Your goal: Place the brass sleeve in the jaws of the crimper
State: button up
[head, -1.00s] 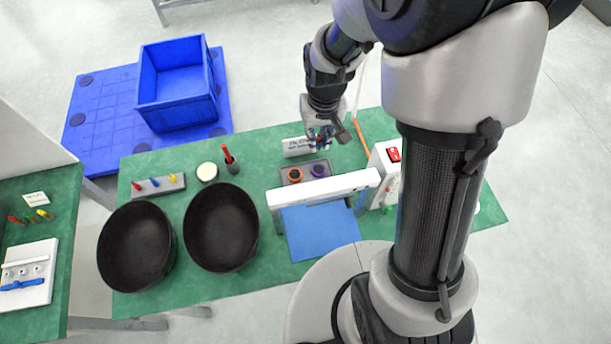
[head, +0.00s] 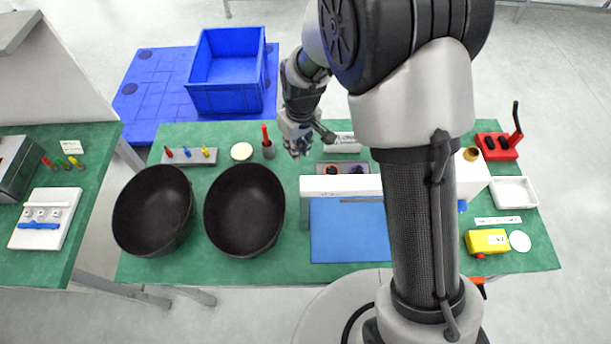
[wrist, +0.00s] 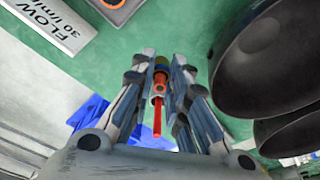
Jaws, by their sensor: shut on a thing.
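My gripper (head: 297,148) hangs over the back of the green bench, between a red-topped upright tool and a white sign. In the wrist view my gripper (wrist: 159,72) is shut on a small orange-red piece (wrist: 159,85) with a yellow-brown end. A thin red rod (wrist: 157,118) shows below it; I cannot tell whether it belongs to the held piece, or whether that piece is the brass sleeve. A brass-coloured round thing (head: 471,154) shows at the right, by the white box. A red device with a black lever (head: 498,144), possibly the crimper, stands at the bench's back right.
Two black bowls (head: 153,212) (head: 245,210) stand left of a blue mat (head: 345,245). The red-topped tool (head: 267,143) is close to my gripper. A white bridge (head: 335,186) spans the mat's back edge. A white tray (head: 514,192) and a yellow box (head: 487,241) stand right.

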notch_tip(320, 180, down, 13)
jog(key=b, duration=0.3)
jog(key=shift+f+b, duration=0.1)
jog(key=shift+b, duration=0.2)
jog(key=o, duration=0.8)
jog(key=shift+c, duration=0.2)
notch_tip(320, 180, up, 12)
jog(key=s+p, duration=0.1)
jog(key=p, duration=0.3)
jog(key=shift+d, duration=0.4)
